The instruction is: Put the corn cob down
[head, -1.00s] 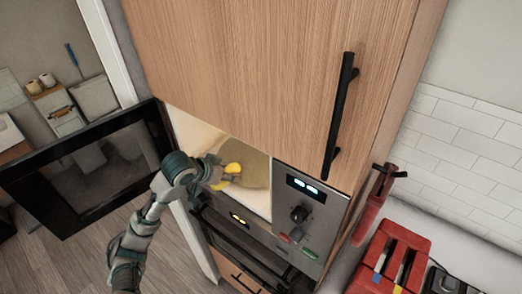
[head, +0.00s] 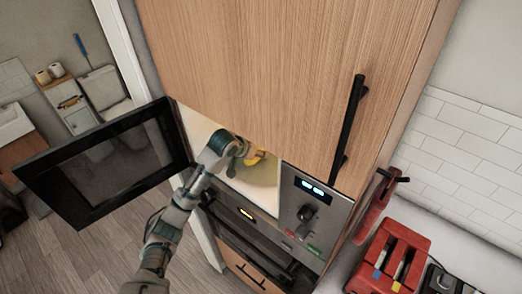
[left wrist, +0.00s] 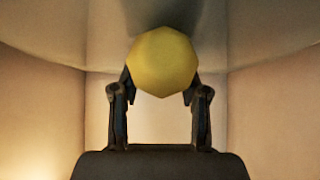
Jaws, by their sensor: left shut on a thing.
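The yellow corn cob (left wrist: 162,62) shows end-on in the left wrist view, between the two fingers of my left gripper (left wrist: 160,90). The gripper is shut on it. In the head view the corn cob (head: 254,158) is inside the lit microwave (head: 204,134), partly hidden by my left gripper (head: 243,152). The gripper reaches in through the open front. A round pale plate (head: 262,174) lies in the cavity near the cob. I cannot tell whether the cob touches it. My right gripper is not in view.
The microwave door (head: 105,160) stands open to the left of my arm. The control panel (head: 312,205) is right of the opening. A wooden cabinet door with a black handle (head: 350,125) is above. A red toaster (head: 393,257) stands on the counter at right.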

